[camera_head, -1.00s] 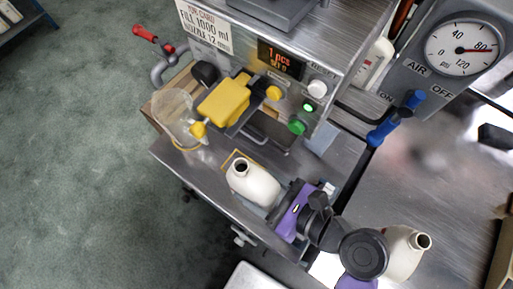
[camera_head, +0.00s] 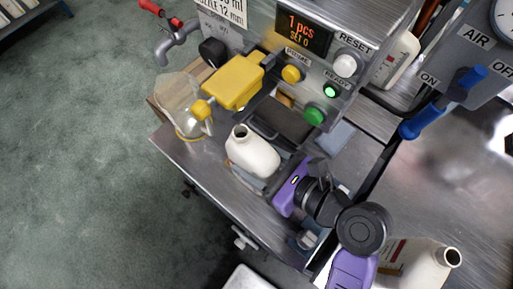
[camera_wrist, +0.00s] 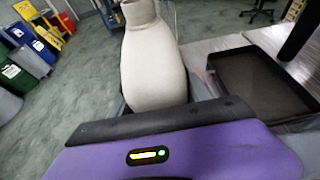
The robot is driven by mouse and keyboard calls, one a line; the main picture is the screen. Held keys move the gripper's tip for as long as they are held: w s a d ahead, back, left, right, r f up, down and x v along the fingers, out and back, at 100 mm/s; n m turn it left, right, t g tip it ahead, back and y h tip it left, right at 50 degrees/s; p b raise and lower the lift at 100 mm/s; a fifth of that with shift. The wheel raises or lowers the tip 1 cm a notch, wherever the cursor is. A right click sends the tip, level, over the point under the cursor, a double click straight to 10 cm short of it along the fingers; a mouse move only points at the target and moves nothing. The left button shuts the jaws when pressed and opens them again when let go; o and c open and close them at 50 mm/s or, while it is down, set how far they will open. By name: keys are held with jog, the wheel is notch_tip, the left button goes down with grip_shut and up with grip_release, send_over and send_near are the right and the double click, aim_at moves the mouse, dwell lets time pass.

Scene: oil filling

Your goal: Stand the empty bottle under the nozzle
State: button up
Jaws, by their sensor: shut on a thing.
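An off-white bottle (camera_head: 252,154) with an open neck is held by my gripper (camera_head: 268,176), low on its body, over the front of the filling machine's metal bench. It is tilted in the head view. The yellow filling head (camera_head: 236,82) is up and left of the bottle in the head view. I cannot make out the nozzle tip. Whether the bottle's base touches the bench is hidden.
A second off-white bottle (camera_head: 428,265) stands at the lower right. A clear round guard (camera_head: 180,100) is left of the filling head. The panel has a white knob (camera_head: 345,65) and green button (camera_head: 314,116). A blue-handled lever (camera_head: 440,105) is at the right. A dark tray (camera_wrist: 262,85) shows in the wrist view.

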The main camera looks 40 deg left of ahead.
aim_at(278, 161)
jog(key=w+a, duration=0.1)
jog(key=w+a+b, duration=0.1)
jog(key=shift+w+a+f, duration=0.1)
jog(key=shift+w+a, duration=0.05)
jog(key=shift+a, duration=0.2)
dwell(0.4)
jog(key=o, duration=1.4)
jog(key=shift+v, duration=3.85)
jog(key=shift+f, duration=0.1)
